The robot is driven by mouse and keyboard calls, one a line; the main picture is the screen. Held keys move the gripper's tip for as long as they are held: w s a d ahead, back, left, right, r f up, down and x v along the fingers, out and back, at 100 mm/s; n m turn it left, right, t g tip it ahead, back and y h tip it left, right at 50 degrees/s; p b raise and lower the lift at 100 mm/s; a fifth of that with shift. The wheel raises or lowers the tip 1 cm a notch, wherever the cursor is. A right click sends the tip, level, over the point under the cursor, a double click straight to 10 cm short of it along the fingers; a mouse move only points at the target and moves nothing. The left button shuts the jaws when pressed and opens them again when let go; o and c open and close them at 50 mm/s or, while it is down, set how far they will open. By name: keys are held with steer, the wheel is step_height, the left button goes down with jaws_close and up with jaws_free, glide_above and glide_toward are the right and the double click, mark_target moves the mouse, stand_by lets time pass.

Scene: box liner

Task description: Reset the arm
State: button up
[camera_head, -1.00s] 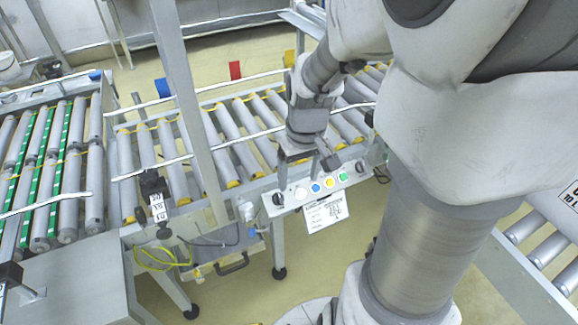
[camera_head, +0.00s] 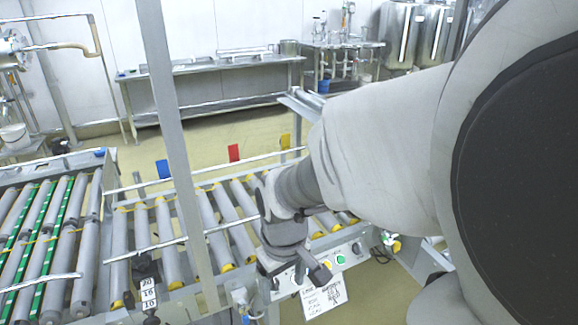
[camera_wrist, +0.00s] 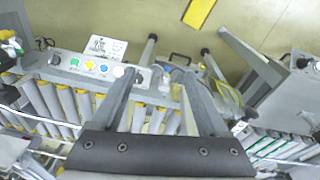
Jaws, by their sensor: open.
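My gripper (camera_head: 290,279) is in front of the roller conveyor (camera_head: 172,240), close to the control panel (camera_head: 350,254) on its near side. In the wrist view my gripper (camera_wrist: 160,78) shows two dark fingers spread apart, with nothing held between them. The control panel also shows in the wrist view (camera_wrist: 128,75), with its colored buttons left of the fingers. In the head view my gripper and arm hide part of the panel and its buttons.
A paper label (camera_head: 322,296) hangs below the panel. An upright metal post (camera_head: 172,120) stands left of my arm. Another conveyor with green strips (camera_head: 48,225) is at the left. A steel table (camera_head: 215,68) stands against the back wall, with open floor (camera_head: 205,135) before it.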

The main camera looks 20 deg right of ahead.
steer(key=r, duration=0.1)
steer(key=r+t, duration=0.1)
steer(key=r, duration=0.1)
steer(key=r+t, duration=0.1)
steer(key=r, duration=0.1)
steer(key=shift+w+r, duration=0.25)
steer(key=shift+w, duration=0.1)
steer(key=s+a+r+m+t+p, duration=0.2)
steer(key=s+a+r, duration=0.1)
steer(key=s+r, duration=0.55)
step_height(320, 180, up, 16)
steer(key=w+p, duration=0.1)
steer(key=p, duration=1.4)
steer(key=shift+w+d, duration=0.15)
steer(key=shift+w, duration=0.2)
steer(key=shift+f, duration=0.15)
